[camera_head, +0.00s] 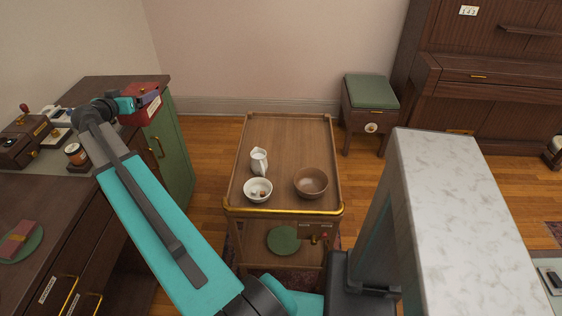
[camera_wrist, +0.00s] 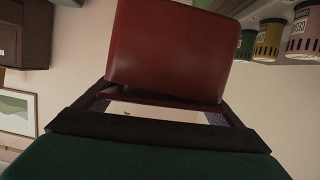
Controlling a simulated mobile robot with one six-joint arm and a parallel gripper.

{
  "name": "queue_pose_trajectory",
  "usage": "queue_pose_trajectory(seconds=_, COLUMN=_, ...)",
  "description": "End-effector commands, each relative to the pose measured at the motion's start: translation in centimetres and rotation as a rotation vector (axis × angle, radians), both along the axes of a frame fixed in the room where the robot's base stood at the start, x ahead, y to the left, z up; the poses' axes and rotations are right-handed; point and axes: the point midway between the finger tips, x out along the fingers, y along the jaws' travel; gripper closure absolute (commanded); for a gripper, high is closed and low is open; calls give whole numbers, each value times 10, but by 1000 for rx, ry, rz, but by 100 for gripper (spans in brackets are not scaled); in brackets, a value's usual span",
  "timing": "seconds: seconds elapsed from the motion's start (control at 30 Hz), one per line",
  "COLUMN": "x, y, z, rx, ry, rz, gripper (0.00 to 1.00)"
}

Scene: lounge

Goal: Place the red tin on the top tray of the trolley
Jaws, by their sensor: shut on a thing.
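The red tin (camera_head: 152,113) is at the far right end of the dark counter on the left, with a pale label on its side. My gripper (camera_head: 147,98) is shut on it. In the wrist view the red tin (camera_wrist: 168,45) fills the top middle, against the dark fingers (camera_wrist: 160,112). I cannot tell whether the tin touches the counter. The wooden trolley stands in the middle, and its top tray (camera_head: 300,140) has a low rim and a brass front bar.
On the top tray stand a white jug (camera_head: 259,161), a white bowl (camera_head: 258,190) with small bits inside, and a brown bowl (camera_head: 311,182). A green-topped stool (camera_head: 371,92) is behind right. A marble-topped block (camera_head: 455,220) stands at front right. A jar (camera_head: 75,154) is on the counter.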

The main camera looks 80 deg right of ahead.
Motion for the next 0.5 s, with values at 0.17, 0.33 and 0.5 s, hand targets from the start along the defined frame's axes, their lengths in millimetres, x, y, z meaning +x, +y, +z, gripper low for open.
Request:
queue_pose_trajectory(seconds=0.17, x=-57, y=-53, z=-16, rx=-2, ry=5, rz=-132, gripper=59)
queue_pose_trajectory(seconds=0.33, x=-114, y=-93, z=-34, rx=0, ry=10, rz=-225, gripper=59)
queue_pose_trajectory(seconds=0.5, x=-173, y=-129, z=-51, rx=1, ry=15, rz=-318, gripper=59)
